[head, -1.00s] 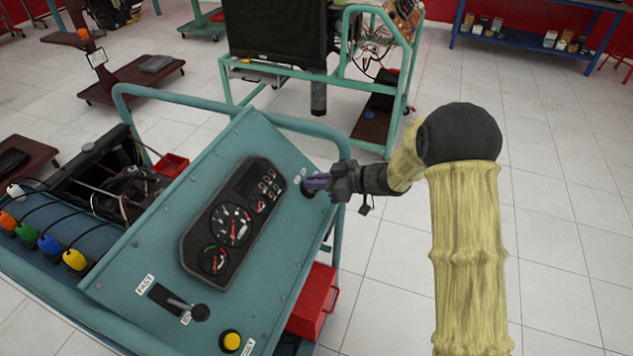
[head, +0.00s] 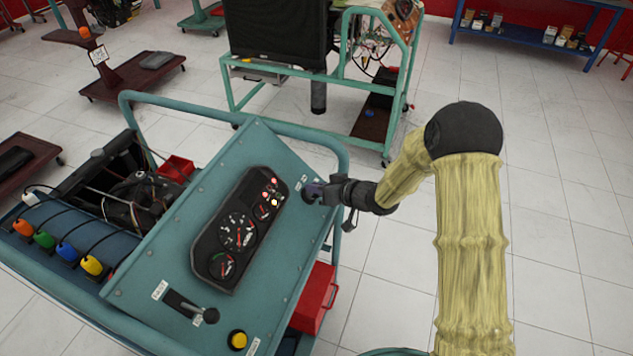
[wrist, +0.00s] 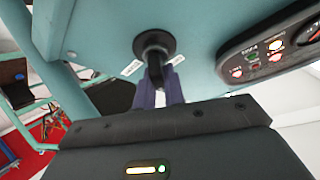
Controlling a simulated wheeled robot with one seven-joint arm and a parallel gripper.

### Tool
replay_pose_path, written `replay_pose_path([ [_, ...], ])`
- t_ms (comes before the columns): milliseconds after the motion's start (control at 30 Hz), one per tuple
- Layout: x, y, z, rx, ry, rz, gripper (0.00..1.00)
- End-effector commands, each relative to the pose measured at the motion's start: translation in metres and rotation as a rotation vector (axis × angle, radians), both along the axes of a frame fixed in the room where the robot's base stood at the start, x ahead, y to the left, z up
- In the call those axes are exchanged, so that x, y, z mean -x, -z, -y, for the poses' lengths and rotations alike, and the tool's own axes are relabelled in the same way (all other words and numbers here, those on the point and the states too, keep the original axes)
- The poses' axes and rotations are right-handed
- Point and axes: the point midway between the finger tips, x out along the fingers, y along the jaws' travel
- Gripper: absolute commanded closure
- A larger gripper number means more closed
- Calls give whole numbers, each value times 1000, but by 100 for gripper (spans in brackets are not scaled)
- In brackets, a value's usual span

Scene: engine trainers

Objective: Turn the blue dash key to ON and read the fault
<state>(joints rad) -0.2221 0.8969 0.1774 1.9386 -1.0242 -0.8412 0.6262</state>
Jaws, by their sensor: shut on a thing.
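The blue dash key sits in a round black switch (wrist: 154,45) at the upper right of the teal dash panel (head: 165,262). My gripper (head: 318,190) is at the switch, its purple-blue fingers (wrist: 160,92) shut on the key.
A black throttle lever (head: 210,315) and a yellow button (head: 237,340) are low on the panel. A teal tube rail (head: 240,125) runs around the panel. A red box (head: 316,298) hangs at its right side. Open tiled floor lies to the right.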

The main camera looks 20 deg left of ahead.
Motion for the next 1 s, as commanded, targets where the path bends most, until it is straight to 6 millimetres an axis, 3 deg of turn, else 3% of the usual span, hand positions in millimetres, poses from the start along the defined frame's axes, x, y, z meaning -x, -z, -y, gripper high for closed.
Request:
replay_pose_path([
  [33,4,8,5,18,26,-42,100],
  [300,4,11,5,12,124,-129,100],
  [833,5,12,5,11,147,-151,100],
  [867,5,12,5,11,146,-151,83],
  [900,5,12,4,11,146,-151,75],
  [933,5,12,4,11,146,-151,69],
  [1000,4,11,4,8,146,-149,67],
])
